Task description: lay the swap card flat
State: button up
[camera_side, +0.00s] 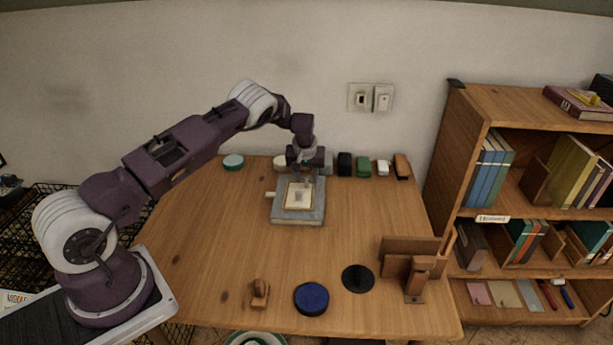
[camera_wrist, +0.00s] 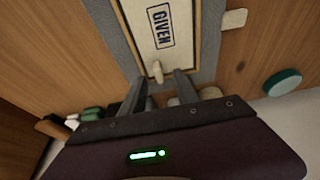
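The cream card (camera_wrist: 145,18) stamped "GIVEN" appears in the wrist view, within a grey frame (camera_wrist: 208,62). In the side view, the card (camera_side: 293,203) appears to lie flat in the grey frame (camera_side: 297,219) at the back middle of the table. A small pale peg (camera_wrist: 157,72) stands at the card's near end in the wrist view. My gripper (camera_wrist: 159,78) is open, with its two dark fingers apart on either side of the peg. I cannot tell whether they touch it. In the side view, my gripper (camera_side: 303,172) is over the frame's far end, its fingertips unclear.
Small blocks, including a green one (camera_side: 363,166), line the back edge to the right. A teal disc (camera_side: 233,162) lies at back left. A blue disc (camera_side: 311,298), a black disc (camera_side: 358,278) and a wooden stand (camera_side: 413,265) occupy the front. The table's middle is clear.

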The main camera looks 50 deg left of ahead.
jog(key=shift+r, duration=0.1)
jog(key=v, duration=0.7)
